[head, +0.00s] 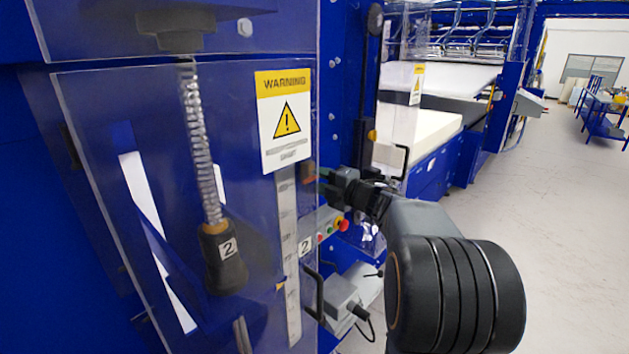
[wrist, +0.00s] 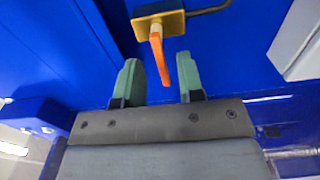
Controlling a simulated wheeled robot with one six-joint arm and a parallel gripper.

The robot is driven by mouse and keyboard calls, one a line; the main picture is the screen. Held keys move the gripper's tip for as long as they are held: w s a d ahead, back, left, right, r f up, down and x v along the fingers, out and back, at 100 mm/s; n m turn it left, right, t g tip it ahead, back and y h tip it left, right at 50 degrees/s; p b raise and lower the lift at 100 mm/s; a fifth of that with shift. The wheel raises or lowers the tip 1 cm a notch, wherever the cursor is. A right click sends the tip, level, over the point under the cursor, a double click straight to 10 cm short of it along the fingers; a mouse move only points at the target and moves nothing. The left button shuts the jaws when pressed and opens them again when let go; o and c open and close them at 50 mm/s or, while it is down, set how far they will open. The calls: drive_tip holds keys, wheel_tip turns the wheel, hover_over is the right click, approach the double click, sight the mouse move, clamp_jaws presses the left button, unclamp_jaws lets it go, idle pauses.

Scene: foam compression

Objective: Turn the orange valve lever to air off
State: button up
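The orange valve lever (wrist: 158,58) hangs down from a yellow-brass valve body (wrist: 172,21) on a blue panel in the wrist view. My gripper (wrist: 159,62) is open, with one green-grey finger on each side of the lever. A gap shows between the lever and both fingers, and the lever is nearer the middle than either finger. I cannot tell how deep it sits between them. In the head view, my gripper (head: 326,184) reaches to the blue machine post, and a small orange patch beside it may be the lever. Any air on or off marking is not readable.
A clear guard with a warning sign (head: 285,118) stands left of my gripper, with a spring-hung tool (head: 221,257) in front of it. A button box (head: 333,229) is just below my gripper. Open floor (head: 545,200) lies to the right.

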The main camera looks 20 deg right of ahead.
drive_tip(key=b+v, duration=0.2)
drive_tip(key=v, duration=0.9)
idle(0.4)
